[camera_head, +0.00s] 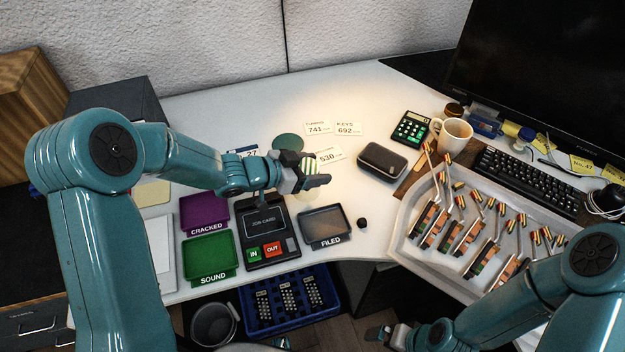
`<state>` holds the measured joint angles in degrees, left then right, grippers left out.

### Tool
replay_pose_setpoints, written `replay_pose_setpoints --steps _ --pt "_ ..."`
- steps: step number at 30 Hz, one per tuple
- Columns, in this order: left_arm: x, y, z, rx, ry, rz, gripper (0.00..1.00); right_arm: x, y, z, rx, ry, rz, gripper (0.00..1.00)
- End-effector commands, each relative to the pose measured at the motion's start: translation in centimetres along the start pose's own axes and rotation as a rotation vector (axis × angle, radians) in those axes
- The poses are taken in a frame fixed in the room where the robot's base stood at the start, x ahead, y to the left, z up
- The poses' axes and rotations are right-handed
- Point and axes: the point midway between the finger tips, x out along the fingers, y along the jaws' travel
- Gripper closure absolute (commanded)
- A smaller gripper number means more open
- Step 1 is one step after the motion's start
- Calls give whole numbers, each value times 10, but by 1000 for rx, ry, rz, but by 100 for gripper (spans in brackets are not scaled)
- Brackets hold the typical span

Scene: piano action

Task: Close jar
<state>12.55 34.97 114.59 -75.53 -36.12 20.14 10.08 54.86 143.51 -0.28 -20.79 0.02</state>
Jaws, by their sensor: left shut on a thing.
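My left gripper (318,181) is above the middle of the white desk, shut on a small green-and-yellow striped thing (307,164); the fingers hide part of it, and I cannot tell whether it is the jar or its lid. A pale round patch (306,198) shows just below the gripper, mostly covered. A small dark brown jar-like thing (453,110) stands behind the white mug; its top is too small to read. A small black round piece (361,223) lies right of the FILED tray. My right gripper (386,334) is low at the bottom edge, its fingers unclear.
A green disc (288,142), black case (382,161), calculator (411,129), mug (453,136) and white tray of piano parts (402,232) lie around.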

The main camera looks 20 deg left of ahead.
Motion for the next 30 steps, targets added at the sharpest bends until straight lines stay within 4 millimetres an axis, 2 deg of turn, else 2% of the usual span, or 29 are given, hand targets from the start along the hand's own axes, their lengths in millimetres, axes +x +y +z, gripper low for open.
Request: replay_pose_setpoints --steps 3,9,12,24,25,27,30 --pt "1 0 2 0 0 0 100 1 0 0 0 0 0 0" --pt "15 0 31 -3 -1 0 100 7 3 0 0 0 0 0" --pt "18 0 38 0 0 0 100 8 3 0 0 0 0 0" --pt "20 0 42 0 1 -1 100 11 4 0 0 0 0 0" --pt "20 0 42 0 -1 0 29 10 4 0 0 0 0 0" --pt "20 0 41 0 -1 0 10 10 4 0 0 0 0 0" --pt "20 0 41 0 -1 0 10 10 4 0 0 0 0 0"
